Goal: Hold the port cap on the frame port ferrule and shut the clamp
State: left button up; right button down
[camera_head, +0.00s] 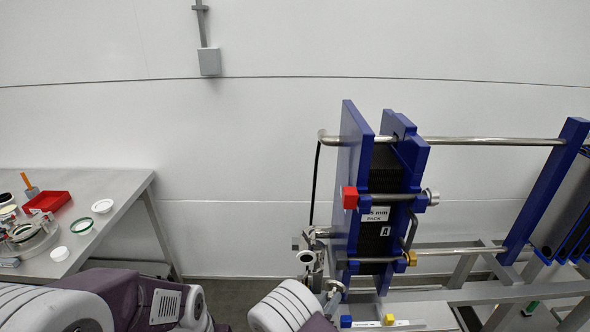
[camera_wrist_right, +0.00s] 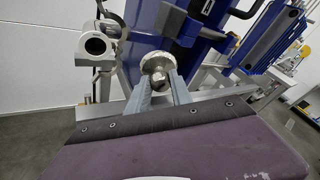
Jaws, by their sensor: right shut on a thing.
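In the right wrist view my right gripper (camera_wrist_right: 161,88) is shut on a small metal part with a knob, which looks like the port cap (camera_wrist_right: 159,80). A round pale metal rim (camera_wrist_right: 158,62) sits directly behind the knob, against the blue frame plate (camera_wrist_right: 150,30); I cannot tell whether this is the ferrule, the clamp or both. In the head view the right gripper (camera_head: 333,292) is at the lower left of the blue frame, small and partly hidden by my arm. The clamp's state cannot be made out. My left gripper is not in view.
An open pipe end (camera_wrist_right: 96,45) with metal fittings stands left of my right gripper; it also shows in the head view (camera_head: 306,257). Steel rails run right from the frame (camera_head: 352,170). A grey table (camera_head: 125,185) with a red tray (camera_head: 46,201) stands at the far left.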

jog(key=w+a+f+n+y+b, duration=0.2)
jog(key=w+a+n, duration=0.1)
jog(key=w, duration=0.3)
jog(key=w+a+f+n+t+y+b, duration=0.1)
jog(key=w+a+f+n+b, duration=0.1)
jog(key=w+n, duration=0.3)
jog(key=shift+w+a+t+y, duration=0.3)
jog(key=shift+w+a+y, duration=0.1)
jog(key=shift+w+a, duration=0.25)
jog(key=shift+s+r, duration=0.1)
jog(key=shift+w+b, duration=0.6)
jog(key=shift+w, duration=0.2)
dwell(0.3)
jog(key=shift+s, duration=0.2)
dwell(1.3)
